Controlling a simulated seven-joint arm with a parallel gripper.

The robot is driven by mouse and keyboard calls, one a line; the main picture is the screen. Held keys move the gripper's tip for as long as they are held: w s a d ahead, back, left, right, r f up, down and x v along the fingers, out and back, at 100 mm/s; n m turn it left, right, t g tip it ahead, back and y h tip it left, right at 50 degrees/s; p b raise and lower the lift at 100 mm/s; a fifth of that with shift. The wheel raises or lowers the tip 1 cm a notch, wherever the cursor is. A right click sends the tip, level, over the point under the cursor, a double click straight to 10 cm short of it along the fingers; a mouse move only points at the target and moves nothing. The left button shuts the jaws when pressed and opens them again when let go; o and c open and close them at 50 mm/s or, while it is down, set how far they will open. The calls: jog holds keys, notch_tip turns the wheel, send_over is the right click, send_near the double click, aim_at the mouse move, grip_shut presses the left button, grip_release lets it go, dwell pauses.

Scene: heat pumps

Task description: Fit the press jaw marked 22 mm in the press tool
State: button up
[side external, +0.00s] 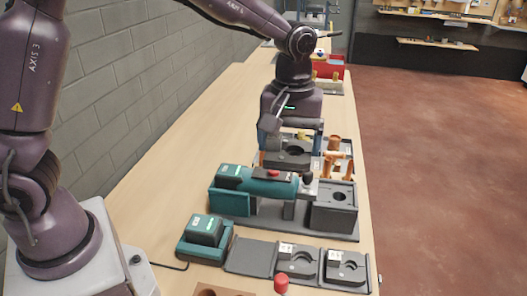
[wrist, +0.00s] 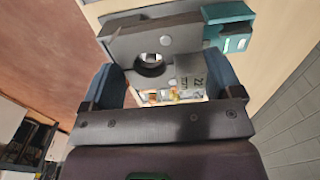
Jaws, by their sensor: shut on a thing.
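My gripper (side external: 291,146) is shut on a dark grey press jaw (side external: 288,158), held above and behind the press tool in the side view. In the wrist view the jaw (wrist: 150,38) lies between my blue-grey fingers; it has a round opening and a face that appears to read 22. The teal press tool (side external: 258,181) lies in a holder on the bench, with a red button on top and a dark head at its right end. The jaw is apart from the tool. A teal part (wrist: 232,30) shows behind the jaw in the wrist view.
Two labelled jaws (side external: 298,261) (side external: 346,268) lie in a rack at the front, beside a bare plate (side external: 250,257). A teal charger (side external: 205,236) stands left of it. A grey box (side external: 335,208) stands right of the tool, with copper fittings (side external: 335,160) behind. The bench's left side is clear.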

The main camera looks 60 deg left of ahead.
jog(key=w+f, duration=0.1)
jog(key=w, duration=1.3)
notch_tip(320, 180, down, 7)
jog(key=shift+d, duration=0.35)
jog(key=shift+f, duration=0.1)
jog(key=shift+f, duration=2)
jog(key=shift+w+f, duration=0.1)
jog(key=shift+f, duration=1.45)
jog(key=o, duration=1.1)
jog(key=shift+a+f, duration=0.1)
jog(key=shift+f, duration=0.05)
